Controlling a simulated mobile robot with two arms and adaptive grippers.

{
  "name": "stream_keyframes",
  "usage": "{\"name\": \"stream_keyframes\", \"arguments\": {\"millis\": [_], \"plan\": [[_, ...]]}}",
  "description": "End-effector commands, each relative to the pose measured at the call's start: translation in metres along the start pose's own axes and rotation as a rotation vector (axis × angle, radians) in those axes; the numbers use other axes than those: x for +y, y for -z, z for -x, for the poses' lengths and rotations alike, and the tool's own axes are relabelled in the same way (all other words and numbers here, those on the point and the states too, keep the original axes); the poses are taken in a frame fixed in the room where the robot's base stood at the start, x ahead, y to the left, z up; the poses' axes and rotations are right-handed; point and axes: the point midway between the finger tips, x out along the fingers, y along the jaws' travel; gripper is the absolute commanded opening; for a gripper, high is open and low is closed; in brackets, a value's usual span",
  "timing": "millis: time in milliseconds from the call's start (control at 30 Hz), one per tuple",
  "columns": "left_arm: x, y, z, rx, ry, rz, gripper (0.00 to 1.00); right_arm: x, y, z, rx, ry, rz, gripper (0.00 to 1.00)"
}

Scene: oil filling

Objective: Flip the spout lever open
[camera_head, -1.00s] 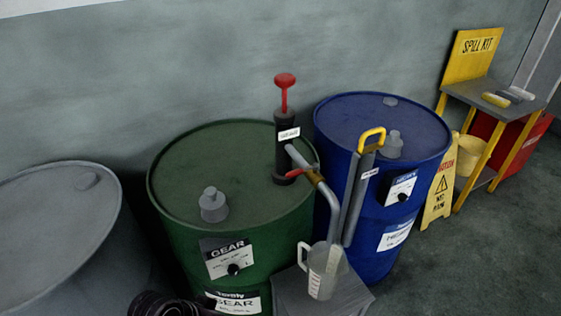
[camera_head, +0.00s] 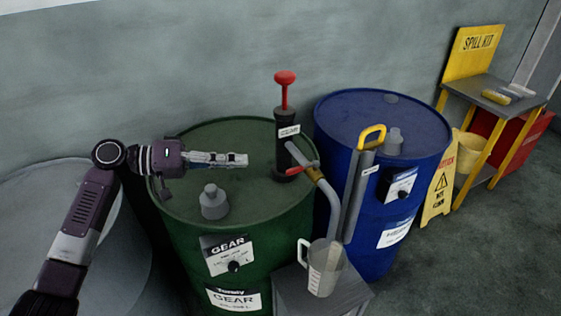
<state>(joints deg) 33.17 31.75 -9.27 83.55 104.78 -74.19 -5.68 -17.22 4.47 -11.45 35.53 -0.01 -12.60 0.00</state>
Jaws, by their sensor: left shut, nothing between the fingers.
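The spout lever (camera_head: 297,170) is a small red handle on the brass fitting of the grey spout pipe (camera_head: 331,207). The pipe comes out of the black hand pump (camera_head: 288,148) with a red knob, which stands on the green drum (camera_head: 240,140). The spout's lower end comes down at a clear measuring jug (camera_head: 324,272). My left gripper (camera_head: 240,160) is shut and empty over the green drum. It points right, toward the pump, with a gap between its tips and the lever. My right gripper is out of view.
A grey capped fitting (camera_head: 213,201) rises from the green drum just below my left gripper. A blue drum (camera_head: 410,140) stands to the right, with a yellow-handled grey tool (camera_head: 362,190) before it. A yellow wet-floor sign (camera_head: 438,192) and spill kit stand (camera_head: 483,95) are farther right.

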Motion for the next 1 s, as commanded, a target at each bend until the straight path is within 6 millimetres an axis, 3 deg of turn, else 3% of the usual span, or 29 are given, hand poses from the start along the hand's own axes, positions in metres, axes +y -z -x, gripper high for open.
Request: {"name": "stream_keyframes", "arguments": {"millis": [100,200,567,767,1000], "plan": [[0.011,0.019,0.009,0.03,-0.034,0.006,0.0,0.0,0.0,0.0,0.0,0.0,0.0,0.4],[0.015,0.025,0.012,0.04,-0.046,0.01,0.0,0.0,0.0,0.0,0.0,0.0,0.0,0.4],[0.016,0.025,0.01,0.04,-0.048,0.01,0.0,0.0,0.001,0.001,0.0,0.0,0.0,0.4],[0.02,0.027,-0.012,0.038,-0.05,0.011,0.0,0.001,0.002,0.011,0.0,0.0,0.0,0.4],[0.023,0.03,-0.064,0.038,-0.05,0.012,0.0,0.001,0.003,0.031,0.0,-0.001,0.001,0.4]]}}
